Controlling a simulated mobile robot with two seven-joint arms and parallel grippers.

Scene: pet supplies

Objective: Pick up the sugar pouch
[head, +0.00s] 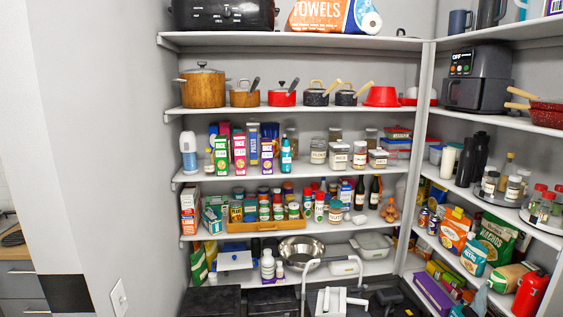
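I cannot read the word sugar on any package. Several pouches stand on the right-hand shelving. A teal pouch with a pale label (473,256) stands at the front of a lower shelf. An orange bag (455,230) is to its left and behind it is a green chips bag (497,236). A tan and green bag (512,276) lies to the right of the teal pouch. A green and yellow pouch (198,263) stands at the left end of the lowest back shelf. Which one is the sugar pouch, I cannot tell. I can make out neither gripper.
Back shelves hold pots (203,88), boxes, jars, a wooden crate (265,225) and a metal bowl (301,252). A red bottle (530,293) stands at the lower right. White and dark objects (340,301) crowd the bottom middle. A wall (110,160) borders the left.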

